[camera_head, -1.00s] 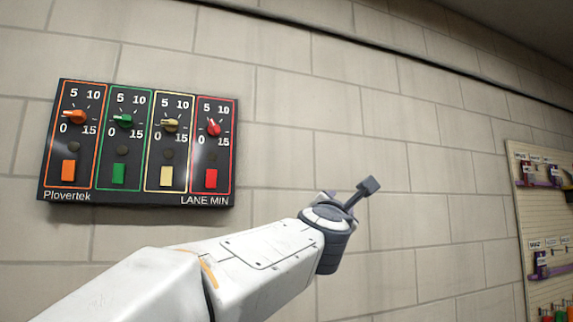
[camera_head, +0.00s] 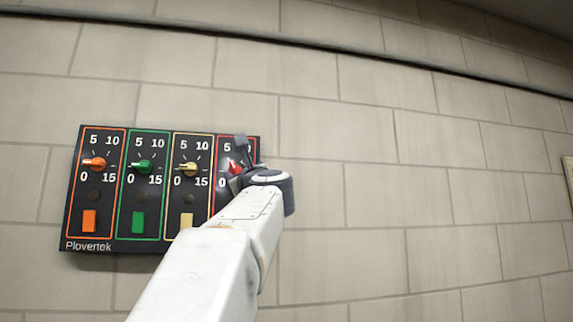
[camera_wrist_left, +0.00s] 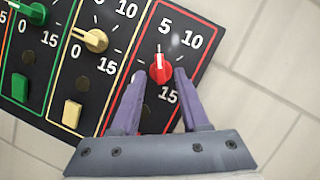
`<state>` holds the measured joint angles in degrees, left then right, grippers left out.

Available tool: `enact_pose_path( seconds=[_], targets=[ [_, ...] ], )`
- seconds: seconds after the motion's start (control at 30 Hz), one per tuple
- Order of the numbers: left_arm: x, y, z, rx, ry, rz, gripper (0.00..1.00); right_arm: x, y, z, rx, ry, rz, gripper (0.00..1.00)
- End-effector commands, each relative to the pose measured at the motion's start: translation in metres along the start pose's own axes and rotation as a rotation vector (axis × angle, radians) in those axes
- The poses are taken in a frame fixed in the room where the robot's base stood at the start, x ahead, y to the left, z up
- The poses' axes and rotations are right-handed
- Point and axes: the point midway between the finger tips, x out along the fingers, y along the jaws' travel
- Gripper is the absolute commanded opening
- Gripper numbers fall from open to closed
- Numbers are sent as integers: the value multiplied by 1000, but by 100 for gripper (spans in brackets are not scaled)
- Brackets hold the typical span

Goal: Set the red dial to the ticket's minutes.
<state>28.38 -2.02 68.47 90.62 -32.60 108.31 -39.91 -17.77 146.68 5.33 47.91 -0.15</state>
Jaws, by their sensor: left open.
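The red dial (camera_head: 233,167) is on the rightmost, red-framed column of the black wall panel (camera_head: 70,225). In the left wrist view the red dial (camera_wrist_left: 161,72) has a white pointer line aimed up towards the 5, on the side of the 0. My left gripper (camera_wrist_left: 160,75) is open, its two purple-grey fingertips at either side of the dial; I cannot tell whether they touch it. In the head view my left gripper (camera_head: 238,162) and arm hide part of the red column, including its lower button. No ticket shows, and my right gripper is not in view.
Orange (camera_head: 94,163), green (camera_head: 140,166) and yellow (camera_head: 188,169) dials stand left of the red one, with coloured buttons below the dials.

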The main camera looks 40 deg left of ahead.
Motion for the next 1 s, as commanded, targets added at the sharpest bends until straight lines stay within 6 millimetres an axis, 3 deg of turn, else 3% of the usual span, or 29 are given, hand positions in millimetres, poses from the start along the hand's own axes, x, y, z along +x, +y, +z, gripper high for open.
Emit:
enact_pose_path(
  seconds=[0.03,0.2,0.5,0.53,0.63,1.0],
  targets=[
    [9,-2,3,3,0,2,45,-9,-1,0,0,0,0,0],
    [21,-2,0,0,1,-1,45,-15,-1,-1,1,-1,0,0],
    [23,-1,-1,1,1,-3,45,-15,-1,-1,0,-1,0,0],
    [23,-1,-1,1,1,-3,37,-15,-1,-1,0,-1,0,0],
    [23,-1,-1,1,1,-3,0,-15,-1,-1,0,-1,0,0],
    [22,0,-2,23,1,-12,0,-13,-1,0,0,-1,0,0]
  ],
)
